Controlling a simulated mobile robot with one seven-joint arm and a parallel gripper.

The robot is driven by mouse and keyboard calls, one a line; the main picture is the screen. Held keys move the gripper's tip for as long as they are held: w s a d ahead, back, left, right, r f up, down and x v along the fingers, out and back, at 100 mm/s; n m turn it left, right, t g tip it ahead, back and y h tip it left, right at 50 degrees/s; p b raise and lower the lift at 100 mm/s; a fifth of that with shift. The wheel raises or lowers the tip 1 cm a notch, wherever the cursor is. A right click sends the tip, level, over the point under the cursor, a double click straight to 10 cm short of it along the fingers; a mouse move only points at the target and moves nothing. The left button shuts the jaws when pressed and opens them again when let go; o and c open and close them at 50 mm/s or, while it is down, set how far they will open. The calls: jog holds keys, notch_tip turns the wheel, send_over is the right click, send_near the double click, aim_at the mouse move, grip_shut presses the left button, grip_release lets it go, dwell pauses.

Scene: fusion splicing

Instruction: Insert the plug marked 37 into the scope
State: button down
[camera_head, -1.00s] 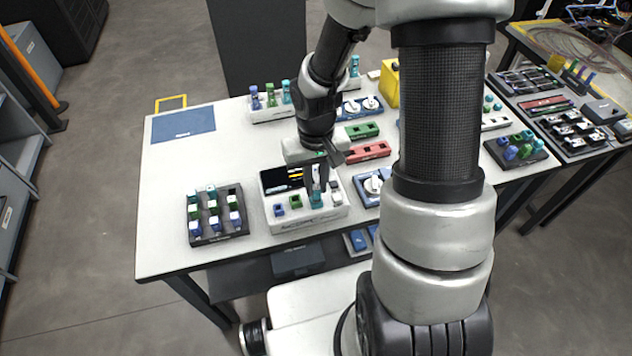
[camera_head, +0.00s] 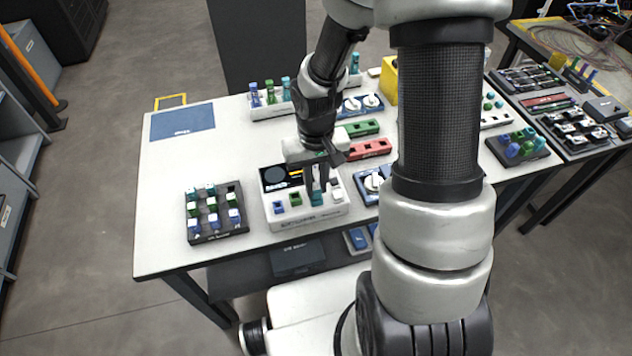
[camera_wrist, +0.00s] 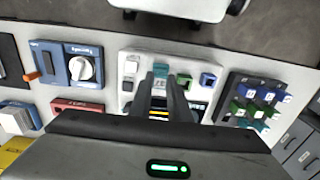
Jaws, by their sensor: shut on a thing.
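The scope (camera_head: 285,222) is a white box with a dark screen, near the front of the table. Its blue socket (camera_head: 279,208) and green socket (camera_head: 296,199) show to the left of a teal piece (camera_head: 316,198). My gripper (camera_head: 317,186) points down over the scope and is shut on a teal plug at that teal position. In the wrist view the fingers (camera_wrist: 161,78) reach the teal piece (camera_wrist: 160,72) on the scope (camera_wrist: 127,86). The fingers hide most of the plug. I cannot read its number or tell how deep it sits.
A black plug rack (camera_head: 218,238) with several plugs stands left of the scope. A blue dial box (camera_head: 362,188) is close on its right. Red (camera_head: 372,148) and green (camera_head: 362,127) blocks lie behind. A blue mat (camera_head: 182,122) lies at the back left; the table's left part is clear.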

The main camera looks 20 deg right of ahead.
jog(key=shift+f, duration=0.1)
dwell(0.3)
jog(key=c, duration=1.6)
grip_release()
jog(key=shift+r+p, duration=2.25)
jog(key=shift+r, duration=0.75)
